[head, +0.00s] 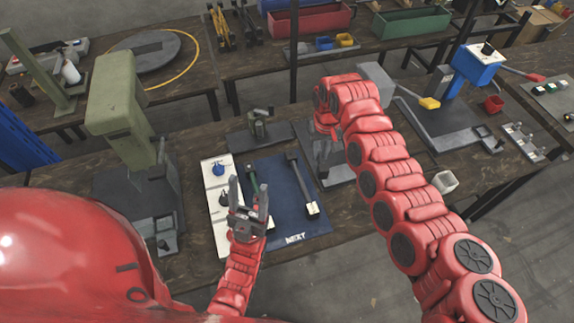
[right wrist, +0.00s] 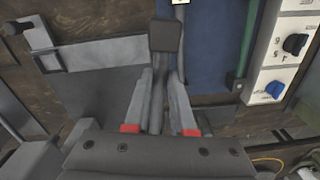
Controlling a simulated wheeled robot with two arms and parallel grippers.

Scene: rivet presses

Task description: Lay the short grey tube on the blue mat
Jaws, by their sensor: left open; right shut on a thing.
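The blue mat (head: 286,218) lies on the middle bench, with NEXT along its near edge. A longer grey tube (head: 302,180) with dark ends and a pale tag lies on it. A green tube (head: 253,182) lies near its left edge, partly behind my left gripper (head: 249,194), which is open. My right gripper (right wrist: 158,112) is shut on the short grey tube (right wrist: 157,88), whose square dark end shows in the right wrist view. In the head view the right gripper (head: 323,148) is beside the mat's right edge, partly hidden by my arm.
A white panel (head: 220,232) with blue and dark knobs is left of the mat. A green press (head: 122,110) stands further left. A blue press (head: 476,68) stands right. A small metal fixture (head: 258,128) is behind the mat. The mat's lower middle looks bare.

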